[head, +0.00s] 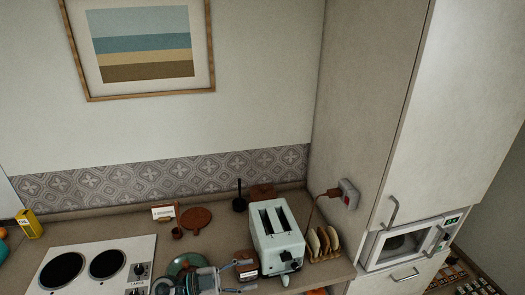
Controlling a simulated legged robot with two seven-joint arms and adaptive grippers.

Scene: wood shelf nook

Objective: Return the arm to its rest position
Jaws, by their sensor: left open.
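My left gripper (247,275) is low in the head view, over the counter just left of the white toaster (264,243). Its two fingers point right and are spread apart. I see nothing held between them. My left arm (190,283) comes in at the bottom edge, in front of a green plate (182,263). My right gripper is not in view.
A rack of toast slices (322,242) stands right of the toaster. A cord runs to a wall socket (346,194). A hob (93,266) lies at the left. A microwave (405,243) sits in the tall cabinet (372,100) at the right. The air above the counter is clear.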

